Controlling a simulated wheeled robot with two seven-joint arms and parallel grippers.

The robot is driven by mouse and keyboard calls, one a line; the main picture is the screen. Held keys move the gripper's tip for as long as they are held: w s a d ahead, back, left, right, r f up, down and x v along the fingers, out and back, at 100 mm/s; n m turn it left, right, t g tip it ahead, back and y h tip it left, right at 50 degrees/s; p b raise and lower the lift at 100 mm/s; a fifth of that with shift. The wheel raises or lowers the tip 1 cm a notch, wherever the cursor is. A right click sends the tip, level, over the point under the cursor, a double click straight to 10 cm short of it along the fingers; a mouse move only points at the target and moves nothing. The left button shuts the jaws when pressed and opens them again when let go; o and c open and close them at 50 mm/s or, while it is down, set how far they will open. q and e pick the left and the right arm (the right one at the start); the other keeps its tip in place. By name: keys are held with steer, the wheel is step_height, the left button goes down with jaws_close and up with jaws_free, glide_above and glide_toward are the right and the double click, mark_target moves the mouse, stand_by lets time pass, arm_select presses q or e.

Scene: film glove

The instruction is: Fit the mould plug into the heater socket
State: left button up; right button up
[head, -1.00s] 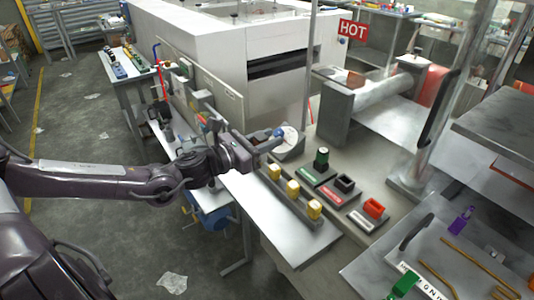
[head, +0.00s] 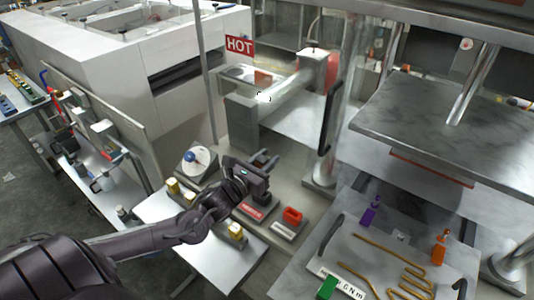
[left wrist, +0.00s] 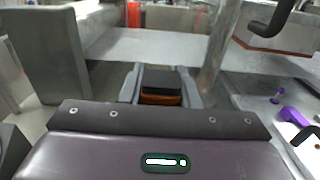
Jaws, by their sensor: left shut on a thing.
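My left gripper (head: 265,162) is over the bench among the coloured sockets. In the left wrist view, its fingers (left wrist: 160,84) are shut on a dark block with an orange-brown side (left wrist: 160,98). I cannot tell which plug or part this is. In the head view the black socket (head: 263,204), with a red label, is just below the gripper. The red socket (head: 292,216) is to its right. The green one is hidden behind my gripper. The purple plug (head: 371,213), orange plug (head: 440,248) and green plug (head: 327,288) are on the mould plate (head: 375,262). My right gripper is not seen.
A steel post (head: 330,150) and a raised press plate (head: 450,120) stand to the right. A HOT sign (head: 239,45) hangs behind.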

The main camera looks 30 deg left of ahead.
arm_select(q)
steer(key=shift+s+r, duration=0.1)
step_height(320, 180, down, 6)
steer(key=b, duration=0.4)
steer(key=shift+r, duration=0.1)
stand_by(0.4)
stand_by(0.9)
stand_by(0.7)
steer(key=shift+f+b, duration=1.1)
steer(key=shift+f, duration=0.45)
steer(key=shift+f, duration=0.2)
